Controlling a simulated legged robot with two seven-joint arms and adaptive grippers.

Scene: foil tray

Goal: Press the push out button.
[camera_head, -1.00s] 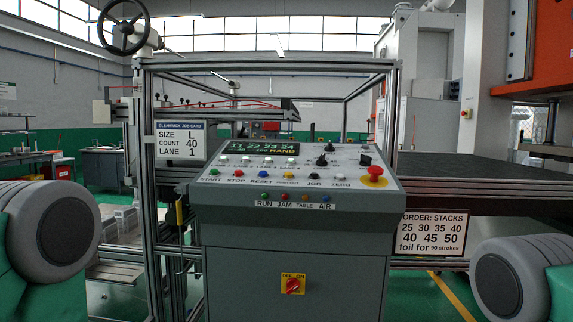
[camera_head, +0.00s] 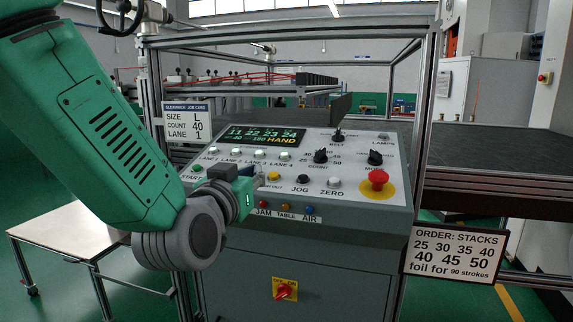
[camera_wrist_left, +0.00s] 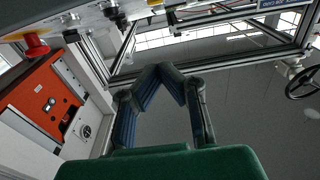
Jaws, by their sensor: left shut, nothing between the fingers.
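The push out button (camera_head: 273,176) is a small yellowish button in the lower row of the sloped grey control panel (camera_head: 345,207), in the head view, left of the JOG button (camera_head: 303,179). Its label is partly hidden by my left gripper (camera_head: 224,172). That gripper is shut and empty, just left of the button, in front of the panel. It hides the STOP and RESET buttons; I cannot tell whether it touches the panel. In the left wrist view its dark fingers (camera_wrist_left: 163,72) meet at the tips. My right gripper is not in view.
A red emergency stop (camera_head: 377,181) on a yellow disc stands at the panel's right. The ZERO button (camera_head: 334,183), START button (camera_head: 197,168) and knobs (camera_head: 320,156) are nearby. A metal frame (camera_head: 428,100) surrounds the machine. A small table (camera_head: 70,232) stands at left.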

